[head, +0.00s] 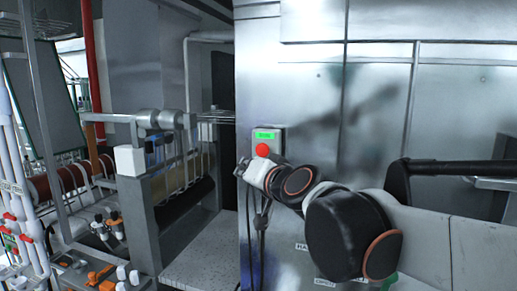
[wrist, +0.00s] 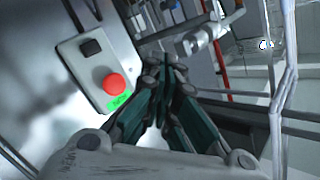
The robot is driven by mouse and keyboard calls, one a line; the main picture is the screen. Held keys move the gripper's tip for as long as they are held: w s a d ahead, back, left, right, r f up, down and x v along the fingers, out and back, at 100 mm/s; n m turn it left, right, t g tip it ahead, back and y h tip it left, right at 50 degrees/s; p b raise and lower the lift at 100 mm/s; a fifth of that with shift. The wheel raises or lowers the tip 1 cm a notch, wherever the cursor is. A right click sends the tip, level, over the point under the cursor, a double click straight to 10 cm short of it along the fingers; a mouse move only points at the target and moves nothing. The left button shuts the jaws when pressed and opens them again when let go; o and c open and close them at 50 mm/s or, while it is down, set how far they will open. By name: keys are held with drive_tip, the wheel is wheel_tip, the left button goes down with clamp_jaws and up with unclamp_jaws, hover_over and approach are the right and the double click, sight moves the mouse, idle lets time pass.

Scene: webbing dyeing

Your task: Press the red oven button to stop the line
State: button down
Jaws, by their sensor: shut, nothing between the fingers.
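In the wrist view the red button (wrist: 115,86) shows clear and uncovered, with a black square button (wrist: 92,47) on the same box. My gripper (wrist: 166,66) is shut and empty, its fingertips to the right of the box in that view and apart from the button. In the head view my wrist is just below the button, and my fingers are small and partly hidden there.
The broad metal oven wall (head: 380,110) stands behind my arm. A horizontal black handle bar (head: 460,167) juts out at the right. To the left are rollers with webbing (head: 185,185), a red pipe (head: 92,60) and a metal frame. Dark cables hang below the control box.

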sight(263, 150)
drive_tip(key=shift+w+d, duration=0.1)
drive_tip(key=w+d+b, duration=0.1)
drive_tip(key=w+d, duration=0.2)
drive_tip(key=w, duration=0.5)
drive_tip(key=shift+b, duration=0.3)
drive_tip(key=shift+w, duration=0.15)
idle(1.2)
drive_tip(key=shift+w+d, duration=0.1)
drive_tip(key=shift+w, duration=0.2)
drive_tip(key=shift+w+d, duration=0.2)
drive_tip(key=shift+w, duration=0.3)
idle(0.9)
drive_tip(key=shift+s+a, duration=0.1)
drive_tip(key=shift+s, duration=0.05)
drive_tip(key=shift+s+a, duration=0.25)
drive_tip(key=shift+s, duration=0.55)
